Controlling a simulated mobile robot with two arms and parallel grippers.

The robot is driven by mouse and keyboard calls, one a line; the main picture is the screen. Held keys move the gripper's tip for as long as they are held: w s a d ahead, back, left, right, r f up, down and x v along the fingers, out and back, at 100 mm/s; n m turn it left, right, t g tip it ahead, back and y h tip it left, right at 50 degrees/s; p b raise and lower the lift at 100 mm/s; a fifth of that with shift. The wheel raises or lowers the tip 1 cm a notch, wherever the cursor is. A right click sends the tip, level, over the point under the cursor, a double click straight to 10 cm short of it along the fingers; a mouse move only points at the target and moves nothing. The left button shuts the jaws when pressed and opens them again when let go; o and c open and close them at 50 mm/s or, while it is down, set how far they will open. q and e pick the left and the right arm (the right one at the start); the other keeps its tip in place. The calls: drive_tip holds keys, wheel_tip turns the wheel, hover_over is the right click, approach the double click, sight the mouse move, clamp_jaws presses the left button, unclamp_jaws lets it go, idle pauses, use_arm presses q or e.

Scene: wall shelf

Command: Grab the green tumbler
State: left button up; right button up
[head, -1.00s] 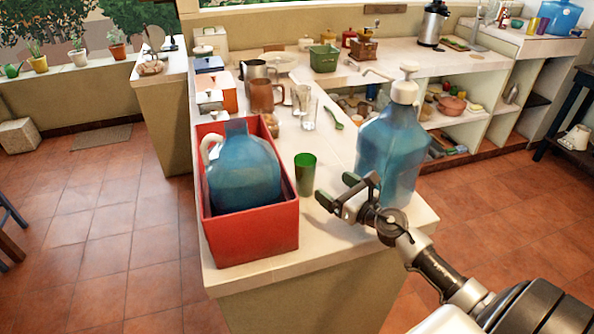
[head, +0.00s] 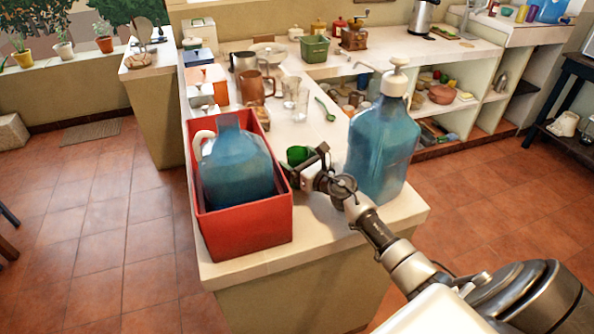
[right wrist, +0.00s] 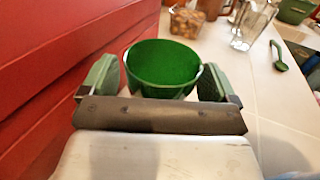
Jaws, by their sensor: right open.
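The green tumbler (head: 298,155) stands upright on the white counter (head: 285,262), between the red box and the blue pump jug. In the head view my right gripper (head: 305,167) is in front of it and hides its lower part. In the right wrist view the tumbler (right wrist: 163,66) is between the two green-padded fingers of the right gripper (right wrist: 160,85), one on each side. The fingers are open; I cannot tell whether either touches the tumbler. My left gripper is not in view.
A red box (head: 245,238) holding a blue jug (head: 237,165) stands close at the left of the tumbler. A tall blue pump jug (head: 383,150) stands close at the right. Clear glasses (head: 298,105), a brown mug (head: 252,88) and a green spoon (head: 325,109) are farther back.

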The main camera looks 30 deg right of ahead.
drive_tip(key=shift+s, duration=0.1)
drive_tip(key=c, duration=1)
drive_tip(key=shift+r, duration=0.1)
drive_tip(key=shift+c, duration=0.5)
drive_tip(key=shift+r, duration=0.1)
